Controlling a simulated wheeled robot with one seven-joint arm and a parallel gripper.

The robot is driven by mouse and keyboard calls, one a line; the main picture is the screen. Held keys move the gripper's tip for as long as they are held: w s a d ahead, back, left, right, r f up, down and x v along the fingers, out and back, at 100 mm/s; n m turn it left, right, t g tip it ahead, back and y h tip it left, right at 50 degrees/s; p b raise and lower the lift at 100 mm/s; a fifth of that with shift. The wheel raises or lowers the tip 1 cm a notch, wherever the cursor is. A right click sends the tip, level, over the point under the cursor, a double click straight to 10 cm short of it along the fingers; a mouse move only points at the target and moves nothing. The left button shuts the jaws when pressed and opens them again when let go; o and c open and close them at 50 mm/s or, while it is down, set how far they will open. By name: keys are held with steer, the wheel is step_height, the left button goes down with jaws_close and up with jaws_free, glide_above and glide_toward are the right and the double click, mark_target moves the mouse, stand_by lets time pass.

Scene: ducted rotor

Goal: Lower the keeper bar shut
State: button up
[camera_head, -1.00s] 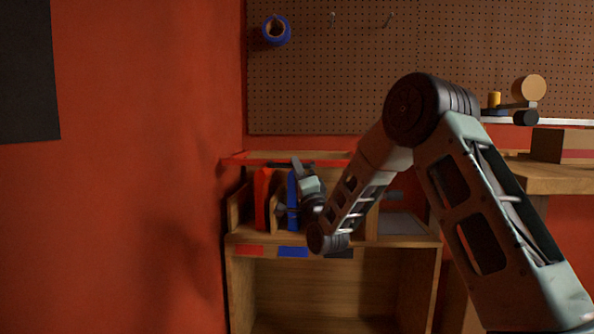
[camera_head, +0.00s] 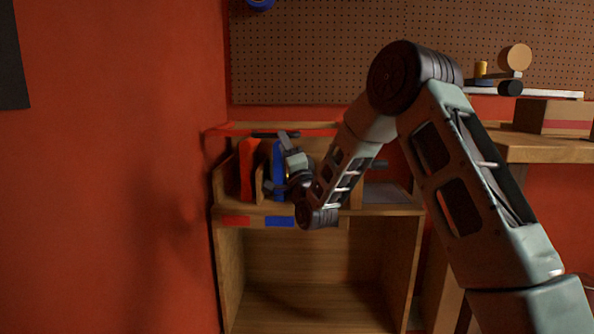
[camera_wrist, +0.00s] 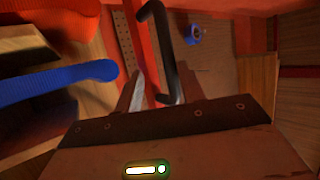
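The red keeper bar (camera_head: 320,132) runs across the top of the wooden compartment rack, with a dark handle (camera_head: 272,135) near its left part. In the wrist view the red bar (camera_wrist: 139,35) runs up the picture and the black handle (camera_wrist: 163,40) reaches down toward my fingers. My gripper (camera_head: 288,138) is at the rack, close to the handle. In the wrist view my gripper (camera_wrist: 163,88) looks open, with the handle's lower end between the fingertips. I cannot tell whether a finger touches it.
A red piece (camera_head: 247,170) and a blue piece (camera_head: 278,170) stand upright in the rack (camera_head: 385,209). The blue piece (camera_wrist: 60,82) is close to my gripper in the wrist view. A wooden bench (camera_head: 545,148) with a box is at right. A red wall (camera_head: 110,180) stands at left.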

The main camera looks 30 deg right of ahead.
steer(key=b+v, duration=0.7)
steer(key=v, duration=0.9)
steer(key=shift+s, duration=0.2)
steer(key=shift+f, duration=0.15)
